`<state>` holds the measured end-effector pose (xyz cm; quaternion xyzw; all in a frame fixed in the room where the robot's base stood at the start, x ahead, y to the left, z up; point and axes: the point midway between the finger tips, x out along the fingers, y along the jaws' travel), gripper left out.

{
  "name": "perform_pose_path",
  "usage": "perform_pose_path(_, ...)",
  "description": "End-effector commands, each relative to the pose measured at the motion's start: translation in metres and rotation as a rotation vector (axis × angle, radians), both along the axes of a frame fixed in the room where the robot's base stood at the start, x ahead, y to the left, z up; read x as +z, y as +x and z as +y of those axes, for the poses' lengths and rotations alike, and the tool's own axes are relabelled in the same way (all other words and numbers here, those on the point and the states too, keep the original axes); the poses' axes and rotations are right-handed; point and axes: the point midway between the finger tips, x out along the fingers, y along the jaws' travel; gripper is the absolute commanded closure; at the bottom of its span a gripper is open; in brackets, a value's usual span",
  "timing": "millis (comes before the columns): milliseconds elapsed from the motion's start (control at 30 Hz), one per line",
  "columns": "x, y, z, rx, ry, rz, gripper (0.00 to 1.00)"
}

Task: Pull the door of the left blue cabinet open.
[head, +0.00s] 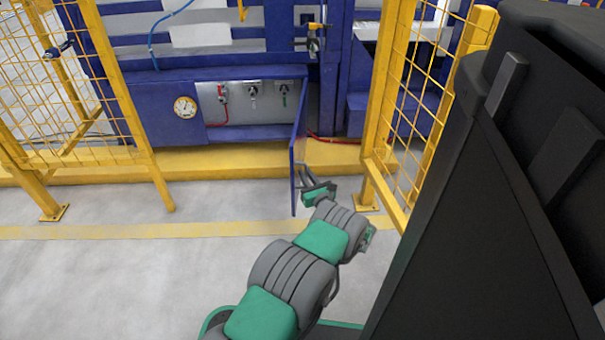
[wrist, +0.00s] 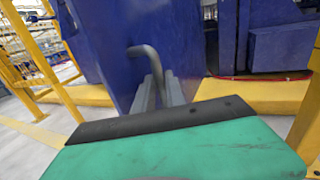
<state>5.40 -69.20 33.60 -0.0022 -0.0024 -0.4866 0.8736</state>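The blue cabinet door (head: 297,160) stands swung out toward me, seen nearly edge-on in the head view. The open cabinet (head: 240,103) behind it shows a grey panel with a gauge and valves. In the wrist view the door (wrist: 112,45) is a large blue face with a bent grey handle (wrist: 147,58). My gripper (head: 303,172) is on the right side of the door, close to its face. In the wrist view its fingers (wrist: 165,93) are close together, with the handle's lower part between them. The exact contact is partly hidden.
A yellow mesh fence (head: 405,110) stands close to the right of my gripper, and another fence (head: 75,90) stands at the left. A yellow raised edge (head: 230,158) runs below the cabinet. The grey floor (head: 120,275) in front is clear.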

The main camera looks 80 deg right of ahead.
Motion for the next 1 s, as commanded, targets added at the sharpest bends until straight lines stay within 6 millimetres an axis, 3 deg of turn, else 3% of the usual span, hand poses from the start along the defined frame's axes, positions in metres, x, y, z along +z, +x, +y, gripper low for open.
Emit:
perform_pose_path(200,-0.002,0.004,0.001,0.005,0.003,0.002,0.67)
perform_pose_path(467,-0.003,0.003,0.002,0.004,0.005,0.003,0.67)
perform_pose_path(800,0.000,-0.028,0.053,0.002,0.007,0.001,0.67)
perform_pose_path(1000,-0.002,-0.034,0.067,0.005,0.005,0.002,0.67)
